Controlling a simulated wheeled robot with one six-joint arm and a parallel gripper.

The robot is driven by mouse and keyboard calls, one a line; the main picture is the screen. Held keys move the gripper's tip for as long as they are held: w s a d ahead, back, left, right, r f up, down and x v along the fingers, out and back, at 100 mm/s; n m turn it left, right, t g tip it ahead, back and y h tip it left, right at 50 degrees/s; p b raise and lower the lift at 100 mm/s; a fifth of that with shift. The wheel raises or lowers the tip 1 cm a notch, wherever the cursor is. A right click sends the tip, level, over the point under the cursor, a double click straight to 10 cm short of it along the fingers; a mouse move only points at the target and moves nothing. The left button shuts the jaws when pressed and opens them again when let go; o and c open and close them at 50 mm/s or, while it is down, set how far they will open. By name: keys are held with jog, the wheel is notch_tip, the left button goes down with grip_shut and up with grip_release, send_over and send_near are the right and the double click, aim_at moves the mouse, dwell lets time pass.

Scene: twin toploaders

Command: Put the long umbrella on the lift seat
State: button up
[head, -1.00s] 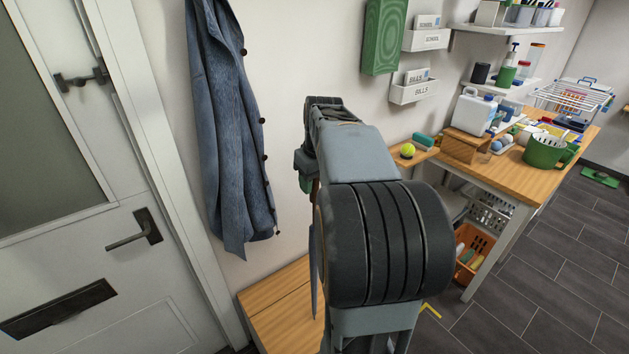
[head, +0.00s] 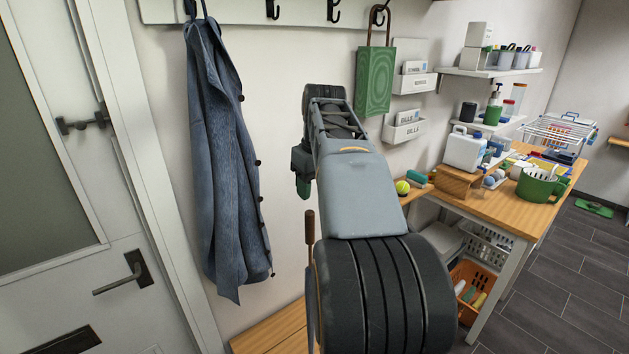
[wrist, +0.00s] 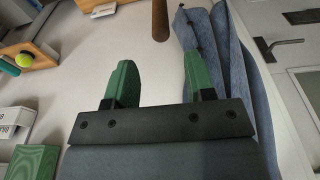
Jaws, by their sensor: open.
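A brown upright handle (head: 310,228), apparently the long umbrella's, shows just left of my arm in the head view. A narrow dark strip runs below it; the rest is hidden behind my arm. In the wrist view the handle (wrist: 160,18) is at the top edge, beyond the gap between my fingers. My gripper (wrist: 161,70) is open and empty, with green fingers apart and not touching the handle. In the head view my gripper (head: 302,186) is above the handle. The wooden lift seat (head: 268,332) shows partly at the bottom against the wall.
A blue coat (head: 225,165) hangs left of the handle, close to my gripper. A green bag (head: 375,80) hangs from the hook rail. A cluttered wooden table (head: 490,208) stands right, with an orange basket (head: 470,285) beneath. A door (head: 65,235) is at left.

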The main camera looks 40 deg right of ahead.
jog(key=s+a+f+t, duration=0.1)
jog(key=s+a+f, duration=0.3)
jog(key=a+f, duration=0.4)
jog(key=s+a+f+t, duration=0.2)
jog(key=a+f, duration=0.6)
jog(key=a, duration=0.4)
jog(key=shift+s+a+n, duration=0.25)
jog(key=shift+s+n, duration=0.05)
jog(key=shift+s, duration=0.6)
